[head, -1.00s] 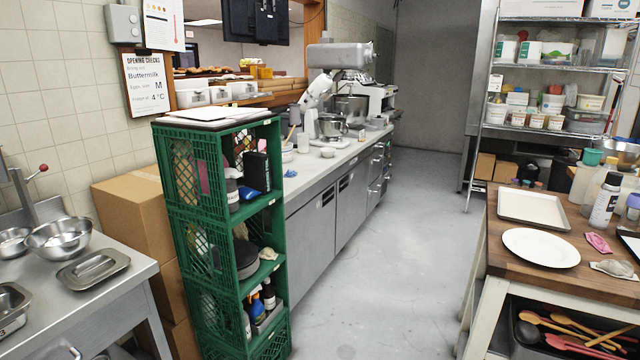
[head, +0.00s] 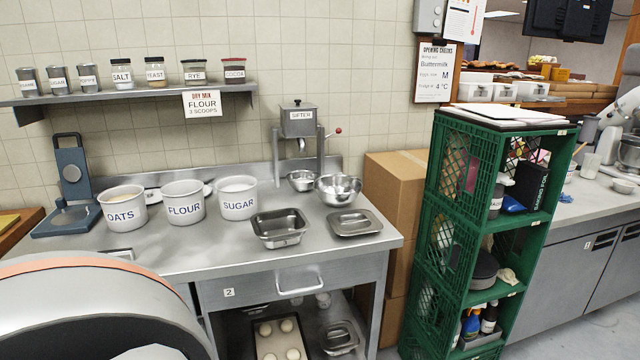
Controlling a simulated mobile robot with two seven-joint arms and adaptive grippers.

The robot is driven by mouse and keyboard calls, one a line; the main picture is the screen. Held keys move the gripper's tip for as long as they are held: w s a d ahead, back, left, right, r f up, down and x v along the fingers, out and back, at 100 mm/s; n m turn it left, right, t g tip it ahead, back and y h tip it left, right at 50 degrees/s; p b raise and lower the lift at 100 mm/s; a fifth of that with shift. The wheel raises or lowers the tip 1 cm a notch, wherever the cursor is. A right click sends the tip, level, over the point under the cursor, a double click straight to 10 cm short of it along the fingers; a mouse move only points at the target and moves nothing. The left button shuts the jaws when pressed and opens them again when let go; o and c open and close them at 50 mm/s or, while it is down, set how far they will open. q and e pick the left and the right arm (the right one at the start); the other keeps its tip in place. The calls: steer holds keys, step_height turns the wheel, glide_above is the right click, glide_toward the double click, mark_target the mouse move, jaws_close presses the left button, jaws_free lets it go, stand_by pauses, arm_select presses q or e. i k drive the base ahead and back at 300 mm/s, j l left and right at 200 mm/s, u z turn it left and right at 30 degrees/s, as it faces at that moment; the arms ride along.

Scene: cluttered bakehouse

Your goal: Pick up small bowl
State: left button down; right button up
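A small steel bowl (head: 301,181) sits on the steel counter (head: 300,230), below the spout of the sifter (head: 299,122). A larger steel bowl (head: 340,189) stands just right of it and in front, close beside it. Another small pale bowl (head: 623,186) sits on the far counter at the right edge. Neither of my grippers shows in the head view.
White tubs of oats (head: 124,208), flour (head: 183,203) and sugar (head: 238,198) stand left of the bowls. A deep steel pan (head: 280,229) and a lid (head: 355,223) lie in front. A green crate stack (head: 430,250) and cardboard boxes (head: 393,185) stand to the right.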

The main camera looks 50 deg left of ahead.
mark_target(303, 183)
steer(key=u, duration=1.6)
